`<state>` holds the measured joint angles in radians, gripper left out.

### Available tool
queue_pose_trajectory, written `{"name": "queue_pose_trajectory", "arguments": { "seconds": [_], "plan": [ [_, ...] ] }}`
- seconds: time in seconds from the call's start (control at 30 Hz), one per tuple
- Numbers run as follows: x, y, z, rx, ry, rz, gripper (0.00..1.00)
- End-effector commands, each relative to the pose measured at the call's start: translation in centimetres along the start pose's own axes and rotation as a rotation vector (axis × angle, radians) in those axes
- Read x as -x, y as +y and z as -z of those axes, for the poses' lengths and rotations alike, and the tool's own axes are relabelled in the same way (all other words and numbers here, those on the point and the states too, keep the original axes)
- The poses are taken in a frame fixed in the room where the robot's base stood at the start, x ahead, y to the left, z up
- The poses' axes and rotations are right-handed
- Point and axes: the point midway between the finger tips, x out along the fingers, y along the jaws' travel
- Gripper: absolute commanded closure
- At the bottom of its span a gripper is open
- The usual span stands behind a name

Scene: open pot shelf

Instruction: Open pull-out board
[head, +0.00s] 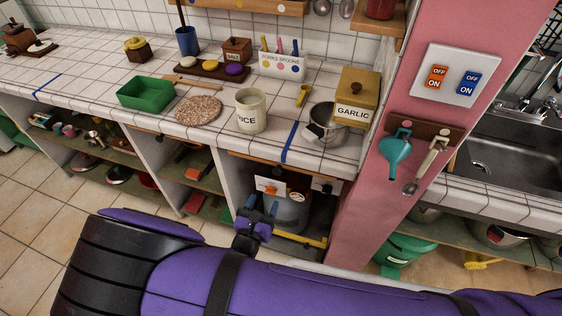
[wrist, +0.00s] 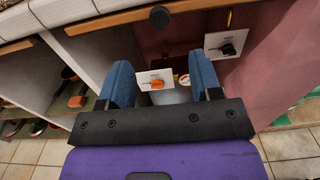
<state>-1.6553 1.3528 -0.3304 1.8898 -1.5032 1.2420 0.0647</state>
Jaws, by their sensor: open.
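The pull-out board shows as a wooden front edge (wrist: 118,19) under the counter top in the wrist view, with a dark round knob (wrist: 159,16) on it. In the head view its thin wooden edge (head: 262,160) lies under the tiled counter and looks pushed in. My gripper (head: 262,207) is open and empty in front of the compartment below the board. In the wrist view its two blue fingers (wrist: 163,85) are spread apart, and the knob is beyond and above them, not touching. The rest of the board is hidden beneath the counter.
Below the board are a white plate with an orange knob (wrist: 157,84) and a white plate with a black knob (wrist: 228,48). A pink pillar (head: 372,200) stands to the right. A pot (head: 325,128) and a rice jar (head: 251,112) stand on the counter above.

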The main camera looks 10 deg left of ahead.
Motion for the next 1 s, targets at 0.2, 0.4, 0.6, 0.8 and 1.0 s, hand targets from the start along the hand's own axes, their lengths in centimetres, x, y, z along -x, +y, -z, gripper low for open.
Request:
{"name": "queue_pose_trajectory", "arguments": {
  "seconds": [0.2,0.4,0.6,0.8,1.0],
  "plan": [
    [-0.9,0.1,0.1,0.002,-0.002,-0.004,0.41],
    [-4.1,0.0,0.1,0.002,-0.002,-0.001,0.41],
    [-7.6,0.0,0.1,0.003,-0.001,-0.003,0.41],
    [-9.9,0.1,0.1,0.002,-0.001,-0.004,0.41],
    [-10.7,0.1,0.1,0.002,0.000,-0.004,0.41]
  ]
}}
